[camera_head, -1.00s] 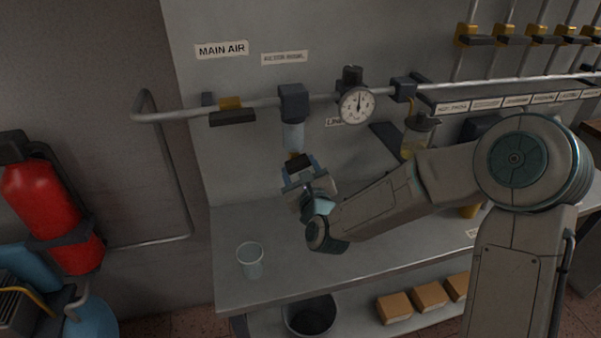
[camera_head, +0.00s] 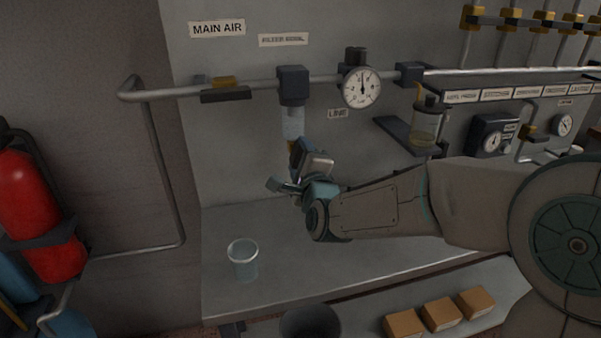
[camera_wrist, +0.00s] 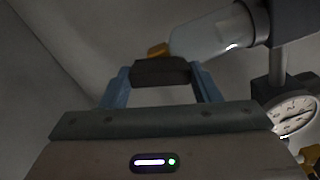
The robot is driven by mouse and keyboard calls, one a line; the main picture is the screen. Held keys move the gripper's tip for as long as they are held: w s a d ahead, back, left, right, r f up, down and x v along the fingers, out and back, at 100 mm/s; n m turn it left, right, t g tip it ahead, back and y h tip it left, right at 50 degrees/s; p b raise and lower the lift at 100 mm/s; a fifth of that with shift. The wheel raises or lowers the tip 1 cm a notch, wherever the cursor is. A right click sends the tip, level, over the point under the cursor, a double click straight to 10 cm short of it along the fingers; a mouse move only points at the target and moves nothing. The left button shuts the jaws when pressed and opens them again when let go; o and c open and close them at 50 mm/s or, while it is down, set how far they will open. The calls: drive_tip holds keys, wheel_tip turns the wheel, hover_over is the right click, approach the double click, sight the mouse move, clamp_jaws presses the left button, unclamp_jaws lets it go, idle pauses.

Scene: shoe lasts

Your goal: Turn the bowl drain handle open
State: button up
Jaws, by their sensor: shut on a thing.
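The filter bowl (camera_head: 292,122) hangs clear and upright under its dark filter head (camera_head: 293,85) on the air pipe. It also shows in the wrist view (camera_wrist: 212,35). The dark drain handle (camera_wrist: 161,71) lies between the blue fingers of my gripper (camera_wrist: 161,82) in the wrist view, with a small brass fitting (camera_wrist: 158,49) just behind it. My gripper is shut on the handle. In the head view, my gripper (camera_head: 296,160) is right below the bowl and tilted, and it hides most of the handle.
A clear cup (camera_head: 243,260) stands on the bench (camera_head: 225,298) to the lower left. A pressure gauge (camera_head: 361,88) and an oiler bowl (camera_head: 426,125) are to the right on the pipe. A main air valve handle (camera_head: 226,95) is to the left.

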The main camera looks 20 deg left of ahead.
drive_tip(key=shift+f+n+b, duration=0.15)
drive_tip(key=shift+n+b, duration=1.55)
drive_tip(key=shift+b, duration=0.1)
drive_tip(key=shift+n, duration=0.3)
drive_tip(key=o, duration=1)
drive_tip(key=shift+s, duration=0.1)
drive_tip(key=v, duration=1.3)
drive_tip(key=shift+s+d, duration=0.2)
drive_tip(key=shift+d, duration=0.05)
